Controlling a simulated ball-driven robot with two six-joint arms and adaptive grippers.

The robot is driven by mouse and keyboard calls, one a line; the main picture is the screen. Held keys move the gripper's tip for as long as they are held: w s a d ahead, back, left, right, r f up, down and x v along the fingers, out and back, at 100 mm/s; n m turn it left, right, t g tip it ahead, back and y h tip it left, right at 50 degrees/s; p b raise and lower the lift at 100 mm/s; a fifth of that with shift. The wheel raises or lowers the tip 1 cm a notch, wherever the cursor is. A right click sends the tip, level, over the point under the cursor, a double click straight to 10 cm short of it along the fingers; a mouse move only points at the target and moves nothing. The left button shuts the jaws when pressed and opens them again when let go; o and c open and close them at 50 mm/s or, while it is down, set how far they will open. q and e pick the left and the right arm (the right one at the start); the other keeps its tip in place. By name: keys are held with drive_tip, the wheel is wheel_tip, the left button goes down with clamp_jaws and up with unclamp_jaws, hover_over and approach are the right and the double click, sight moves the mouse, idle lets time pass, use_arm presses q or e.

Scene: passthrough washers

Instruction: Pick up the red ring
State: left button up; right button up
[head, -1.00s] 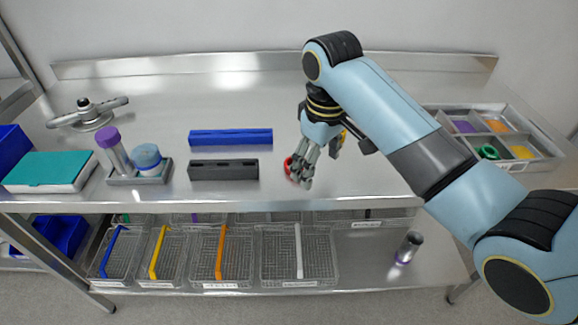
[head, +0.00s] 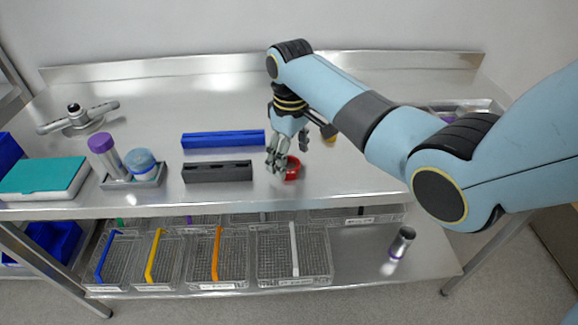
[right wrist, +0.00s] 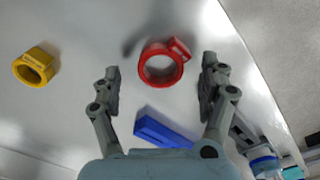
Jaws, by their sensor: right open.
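The red ring (head: 292,169) lies on the steel table, just right of the dark grey slotted block. It also shows in the right wrist view (right wrist: 144,68), with a small raised red tab on its side. My right gripper (head: 279,166) is over the ring, its fingers beside and partly in front of it in the head view. In the right wrist view my right gripper (right wrist: 160,80) is open, one finger on each side, with the ring between and a little beyond the fingertips. I cannot tell its height above the table. My left gripper is not in view.
A yellow ring (right wrist: 36,67) lies off to one side. A blue block (head: 223,138) and a dark grey block (head: 217,172) lie left of the ring. The table's front edge (head: 330,203) is close. A sorting tray (head: 470,107) is partly hidden by my arm.

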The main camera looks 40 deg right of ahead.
drive_tip(key=shift+f, duration=0.8)
drive_tip(key=c, duration=0.9)
